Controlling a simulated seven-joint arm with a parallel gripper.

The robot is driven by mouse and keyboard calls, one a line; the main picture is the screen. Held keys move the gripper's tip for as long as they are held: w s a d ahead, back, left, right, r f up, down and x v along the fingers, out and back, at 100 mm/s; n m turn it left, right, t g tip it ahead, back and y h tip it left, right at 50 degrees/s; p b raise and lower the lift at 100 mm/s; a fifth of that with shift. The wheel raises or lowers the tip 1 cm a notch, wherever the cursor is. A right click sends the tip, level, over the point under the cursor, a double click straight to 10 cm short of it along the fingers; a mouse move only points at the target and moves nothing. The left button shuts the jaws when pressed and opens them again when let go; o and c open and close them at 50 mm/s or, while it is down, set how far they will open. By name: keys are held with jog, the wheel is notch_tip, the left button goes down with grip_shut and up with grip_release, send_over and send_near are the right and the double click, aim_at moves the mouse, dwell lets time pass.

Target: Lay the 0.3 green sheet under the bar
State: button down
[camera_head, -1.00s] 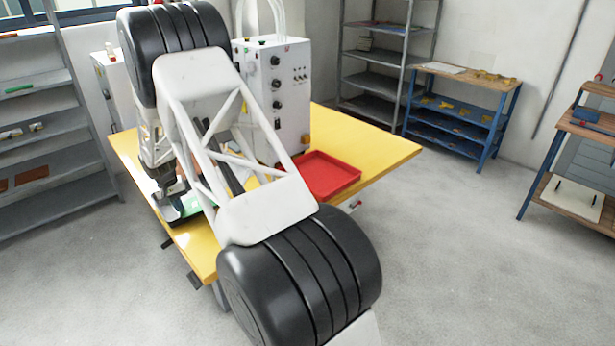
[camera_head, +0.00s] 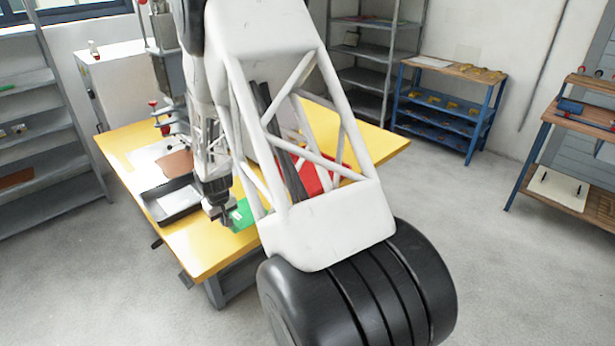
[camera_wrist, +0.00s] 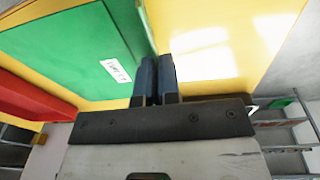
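The green sheet (camera_head: 244,212), with a white label, is low over the yellow table beside my gripper (camera_head: 222,218). In the wrist view the green sheet (camera_wrist: 60,50) fills the upper left, and its darker green edge runs to my fingertips. My gripper (camera_wrist: 157,60) has its two dark blue fingers almost together there. It looks shut on that edge, though the contact itself is small and partly hidden. The label is too small to read surely. I cannot make out the bar; my arm hides much of the table's back.
A black tray (camera_head: 158,211) with a pale sheet lies left of my gripper on the yellow table (camera_head: 205,257). A red tray (camera_head: 325,180) shows behind my arm. A column with red knobs (camera_head: 172,62) stands at the table's back left. A brown piece (camera_head: 176,164) lies behind the black tray.

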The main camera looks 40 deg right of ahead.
aim_at(241, 207)
jog(key=s+d+n+t, duration=0.1)
jog(key=s+d, duration=0.2)
jog(key=s, duration=0.8)
jog(key=shift+s+d+f+y, duration=0.15)
jog(key=shift+d+f+y, duration=0.05)
jog(key=shift+f+y, duration=0.1)
jog(key=w+d, duration=0.2)
jog(key=w, duration=0.3)
jog(key=w+d+f, duration=0.1)
jog(key=w, duration=0.4)
jog(key=w+d, duration=0.2)
jog(key=w, duration=0.3)
jog(key=shift+d+f, duration=0.25)
jog(key=shift+d, duration=0.05)
jog(key=shift+f, duration=1.8)
jog(key=shift+f, duration=0.15)
jog(key=c, duration=1.3)
grip_release()
jog(key=shift+c, duration=0.2)
